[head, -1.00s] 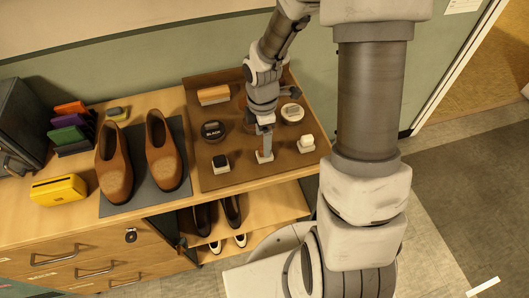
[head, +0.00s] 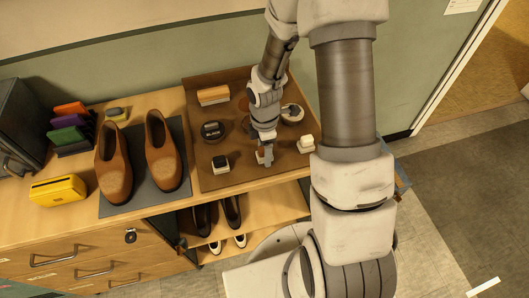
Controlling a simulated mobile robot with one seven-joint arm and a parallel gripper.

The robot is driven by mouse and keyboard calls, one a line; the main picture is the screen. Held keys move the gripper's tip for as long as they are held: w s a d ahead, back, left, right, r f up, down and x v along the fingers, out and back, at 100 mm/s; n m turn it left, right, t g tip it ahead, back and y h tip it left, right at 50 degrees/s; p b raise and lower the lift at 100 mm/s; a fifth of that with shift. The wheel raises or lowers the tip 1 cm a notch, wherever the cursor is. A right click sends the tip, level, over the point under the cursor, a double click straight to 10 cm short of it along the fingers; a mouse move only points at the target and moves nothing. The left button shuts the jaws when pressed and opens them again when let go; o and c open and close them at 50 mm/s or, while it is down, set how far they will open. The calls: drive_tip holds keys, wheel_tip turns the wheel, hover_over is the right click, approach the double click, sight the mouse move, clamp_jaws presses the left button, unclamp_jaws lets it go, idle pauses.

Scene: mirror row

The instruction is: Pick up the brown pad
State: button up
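The small pad in the front middle of the brown tray (head: 236,181) is mostly hidden by my gripper; a little of its pale base (head: 260,161) shows. My gripper (head: 265,154) points down right at this pad, with its fingers at the pad's top. The view is too small to tell whether the fingers are apart or closed on it. A dark-topped pad (head: 220,163) stands to its left and a cream-topped pad (head: 306,144) to its right, both on the tray.
Brown shoes (head: 163,152) stand on a grey mat to the left. A yellow box (head: 58,190) stands farther left.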

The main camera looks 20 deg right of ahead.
clamp_jaws()
drive_tip(key=shift+r, duration=0.75)
wheel_tip(320, 180, up, 2)
drive_tip(key=shift+r, duration=0.25)
drive_tip(key=s+d+r+p, duration=0.1)
drive_tip(key=s+d+r, duration=0.5)
drive_tip(key=d, duration=0.4)
drive_tip(key=shift+r, duration=0.5)
drive_tip(key=shift+s, duration=0.1)
drive_tip(key=shift+c, duration=2.3)
unclamp_jaws()
drive_tip(key=c, duration=0.6)
